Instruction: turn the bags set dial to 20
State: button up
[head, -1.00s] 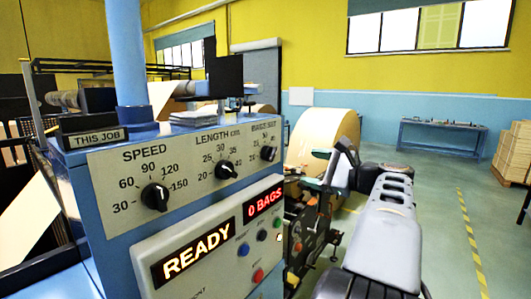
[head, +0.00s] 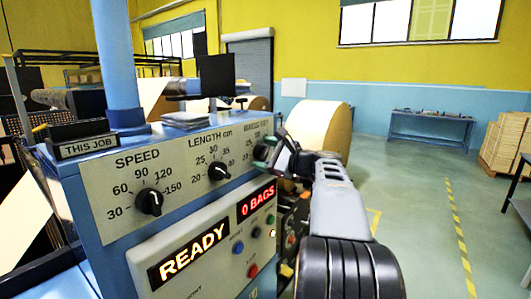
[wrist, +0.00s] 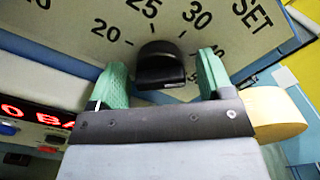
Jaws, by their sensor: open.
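The bags set dial (wrist: 160,62) is a black knob on the cream panel face, with 20, 25, 30 and SET printed around it in the wrist view. My gripper (wrist: 162,75) is open, with one green finger on each side of the knob and gaps visible between fingers and knob. The knob's pointer direction cannot be made out.
The speed dial (head: 149,201) and length dial (head: 219,171) are left of my gripper. Below are a READY display (head: 188,256), a red 0 BAGS display (head: 256,201) and several buttons. A large kraft roll (head: 325,130) stands behind my arm. Open floor lies to the right.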

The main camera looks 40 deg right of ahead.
jog(key=shift+w, duration=0.1)
jog(key=c, duration=0.9)
jog(key=shift+f+b, duration=0.1)
jog(key=shift+b, duration=0.2)
